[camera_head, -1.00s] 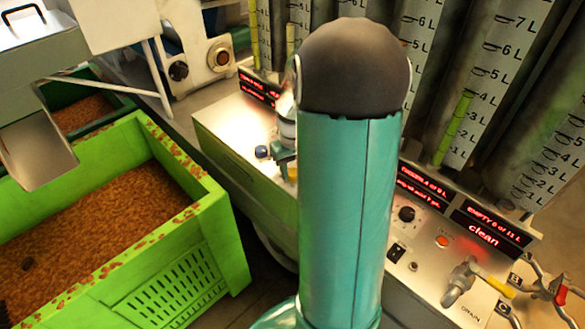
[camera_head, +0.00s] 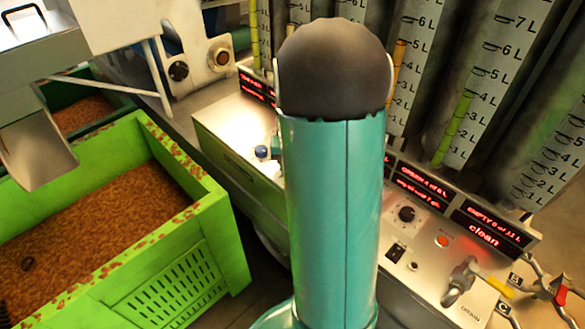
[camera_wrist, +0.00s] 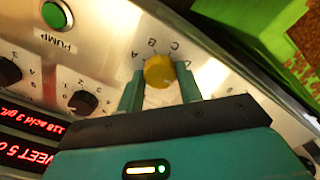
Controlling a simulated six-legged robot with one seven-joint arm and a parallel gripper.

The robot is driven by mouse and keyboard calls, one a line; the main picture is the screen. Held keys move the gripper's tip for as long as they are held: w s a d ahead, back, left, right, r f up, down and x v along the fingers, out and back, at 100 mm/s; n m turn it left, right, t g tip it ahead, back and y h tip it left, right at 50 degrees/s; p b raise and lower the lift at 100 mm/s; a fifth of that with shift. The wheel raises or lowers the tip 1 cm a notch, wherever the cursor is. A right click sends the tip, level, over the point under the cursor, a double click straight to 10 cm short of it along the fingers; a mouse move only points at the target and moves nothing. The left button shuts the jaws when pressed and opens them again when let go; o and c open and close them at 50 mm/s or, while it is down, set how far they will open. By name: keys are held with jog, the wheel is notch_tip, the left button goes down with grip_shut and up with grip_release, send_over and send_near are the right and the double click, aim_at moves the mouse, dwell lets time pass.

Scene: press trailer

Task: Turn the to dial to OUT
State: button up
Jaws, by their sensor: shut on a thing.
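A round yellow dial (camera_wrist: 158,69) sits on the metal panel in the wrist view, with letters including A, B and C printed around it. I cannot read an OUT mark or tell where the dial points. My gripper (camera_wrist: 160,79) has its two teal fingers on either side of the dial and is shut on it. In the head view my arm hides the dial and nearly all of my gripper.
A green PUMP button (camera_wrist: 56,15) and black knobs (camera_wrist: 83,101) are on the same panel. In the head view a green crate (camera_head: 223,237) of brown pulp stands left. A lever tap (camera_head: 460,283) and graduated tubes (camera_head: 484,85) are right.

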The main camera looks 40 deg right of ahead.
jog(key=o, duration=1)
notch_tip(320, 180, up, 14)
jog(key=shift+f, duration=0.1)
dwell(0.4)
jog(key=s+a+r+n+t, duration=0.1)
jog(key=a+r+n, duration=0.15)
jog(key=a, duration=0.45)
jog(key=s+a+r+n+t, duration=0.1)
jog(key=a+r+t, duration=0.15)
jog(key=a, duration=0.55)
jog(key=s+a+n+t, duration=0.2)
jog(key=s+a+n, duration=0.3)
jog(key=s+a, duration=0.3)
jog(key=a, duration=0.4)
jog(key=shift+s+a+r, duration=0.25)
jog(key=shift+s, duration=0.05)
